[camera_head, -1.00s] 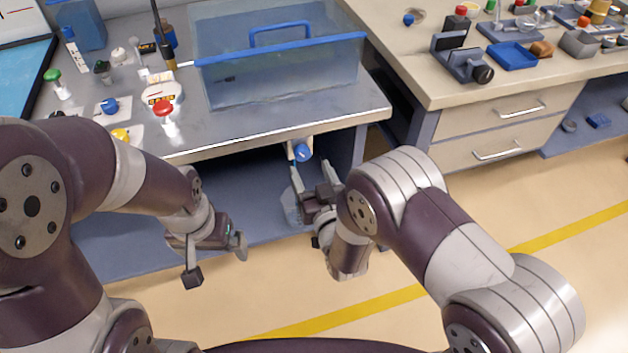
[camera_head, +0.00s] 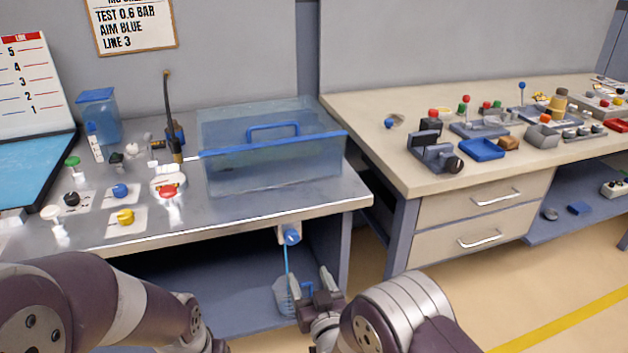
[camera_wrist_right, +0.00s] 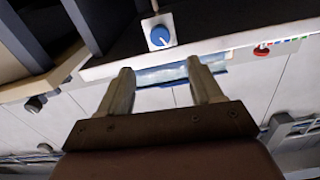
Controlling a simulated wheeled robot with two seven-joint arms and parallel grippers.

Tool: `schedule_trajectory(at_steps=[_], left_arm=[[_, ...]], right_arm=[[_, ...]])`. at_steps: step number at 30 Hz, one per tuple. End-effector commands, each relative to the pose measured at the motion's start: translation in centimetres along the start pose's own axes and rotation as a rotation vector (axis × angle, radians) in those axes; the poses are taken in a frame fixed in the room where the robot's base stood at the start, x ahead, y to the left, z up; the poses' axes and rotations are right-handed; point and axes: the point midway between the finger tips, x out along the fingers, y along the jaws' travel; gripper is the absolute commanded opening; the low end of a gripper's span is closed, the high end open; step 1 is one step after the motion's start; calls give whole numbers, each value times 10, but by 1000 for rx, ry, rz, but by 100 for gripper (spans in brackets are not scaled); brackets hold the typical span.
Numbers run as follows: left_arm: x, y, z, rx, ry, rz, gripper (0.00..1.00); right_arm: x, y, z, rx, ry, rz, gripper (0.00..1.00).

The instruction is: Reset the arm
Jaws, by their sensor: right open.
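My right gripper (camera_head: 315,280) is open with nothing between its fingers, below and in front of the bench's front edge. The blue valve knob (camera_head: 292,237) is mounted under that edge, above the gripper and apart from it. In the right wrist view the knob (camera_wrist_right: 159,36) shows beyond the open fingertips (camera_wrist_right: 160,68). A thin blue stream (camera_head: 287,262) runs down from the valve into a clear jug (camera_head: 284,298) beside the gripper. The gripper partly hides the jug. My left arm shows at the lower left, its gripper out of frame.
A clear tank (camera_head: 270,165) with a blue rim stands on the metal bench (camera_head: 245,215). A red button (camera_head: 168,190) and small knobs lie left of it. A drawer workbench (camera_head: 385,165) with a blue tray (camera_head: 482,149) stands at right. Floor is free at lower right.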

Motion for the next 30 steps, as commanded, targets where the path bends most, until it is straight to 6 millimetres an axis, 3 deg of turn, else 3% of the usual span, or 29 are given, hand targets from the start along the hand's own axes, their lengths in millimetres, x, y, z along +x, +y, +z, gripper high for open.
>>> schedule_trajectory(at_steps=[2, 5, 7, 9, 11, 15, 19, 20, 22, 24, 30], left_arm=[[0, 0, 0, 0, 0, 0, 100], [0, 0, 0, 0, 0, 0, 100], [0, 0, 0, 0, 0, 0, 100], [0, 0, 0, 0, 0, 0, 100], [0, 0, 0, 0, 0, 0, 100], [0, 0, 0, 0, 0, 0, 100], [0, 0, 0, 0, 0, 0, 100], [0, 0, 0, 0, 0, 0, 100], [0, 0, 0, 0, 0, 0, 100], [-50, 0, -5, 0, -2, 0, 100], [-126, 0, -15, 0, 1, 0, 100]], right_arm=[[0, 0, 12, -2, -57, 0, 65], [-20, 1, 65, -19, -320, -6, 65], [-49, 3, 96, -34, -597, -12, 65], [-87, 18, 106, -37, -862, 7, 65], [-123, 33, 101, -31, -1053, 31, 65], [-207, 65, 66, 14, -1387, 100, 65], [-269, 90, 20, 89, -1536, 182, 65], [-276, 97, 9, 112, -1527, 209, 65], [-268, 123, -20, 172, -1406, 298, 65], [-270, 118, -66, 172, -1427, 292, 65], [-270, 113, -140, 170, -1427, 289, 65]])
